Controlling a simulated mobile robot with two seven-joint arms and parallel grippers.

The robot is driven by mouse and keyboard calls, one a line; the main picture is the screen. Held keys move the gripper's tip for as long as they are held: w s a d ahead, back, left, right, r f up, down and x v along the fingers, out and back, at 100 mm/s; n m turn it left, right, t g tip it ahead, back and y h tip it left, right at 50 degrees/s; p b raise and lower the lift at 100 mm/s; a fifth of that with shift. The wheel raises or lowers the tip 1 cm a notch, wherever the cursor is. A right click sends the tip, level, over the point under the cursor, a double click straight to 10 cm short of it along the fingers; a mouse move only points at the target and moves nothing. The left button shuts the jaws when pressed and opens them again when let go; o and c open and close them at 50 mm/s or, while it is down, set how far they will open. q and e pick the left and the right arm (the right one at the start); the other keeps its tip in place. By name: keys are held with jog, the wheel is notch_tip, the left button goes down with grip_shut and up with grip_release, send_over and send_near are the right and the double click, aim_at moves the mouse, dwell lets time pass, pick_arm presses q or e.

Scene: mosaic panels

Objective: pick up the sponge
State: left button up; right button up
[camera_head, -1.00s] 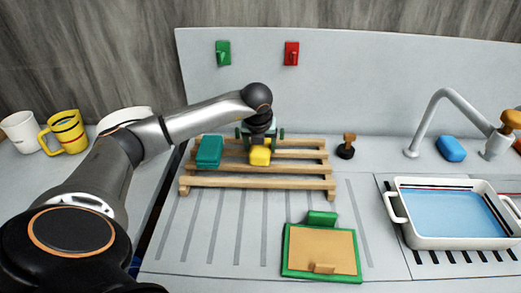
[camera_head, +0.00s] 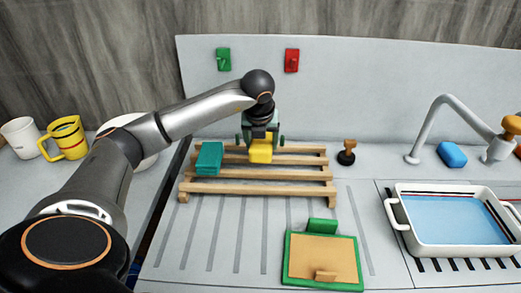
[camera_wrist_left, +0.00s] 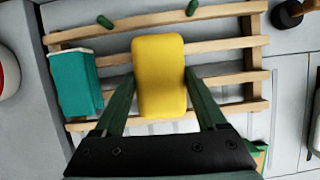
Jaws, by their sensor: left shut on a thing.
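The yellow sponge (camera_head: 261,152) is over the slatted wooden rack (camera_head: 259,188), seen from above in the left wrist view (camera_wrist_left: 158,75). My left gripper (camera_head: 261,139) comes down on it from behind and is shut on it, one green finger along each long side. The sponge appears slightly above the slats; the gap under it is hidden. My right gripper is in neither view.
A teal block (camera_head: 209,158) lies on the rack left of the sponge. A wooden-handled stamp (camera_head: 347,153) stands to the right. A green-framed board (camera_head: 322,259) is in front, a water-filled white basin (camera_head: 450,243) right. Mugs (camera_head: 66,139) stand far left.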

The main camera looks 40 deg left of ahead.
pick_arm(q)
jog(key=s+d+r, duration=0.2)
jog(key=r, duration=0.1)
jog(key=s+d+r, duration=0.1)
jog(key=shift+d+r+b, duration=0.25)
jog(key=shift+r+b, duration=0.1)
jog(key=s+d+r, duration=0.3)
jog(key=s+d, duration=0.2)
jog(key=d, duration=0.1)
jog(key=shift+r+p, duration=0.3)
jog(key=shift+s, duration=0.1)
jog(key=o, duration=0.7)
jog(key=c, duration=0.6)
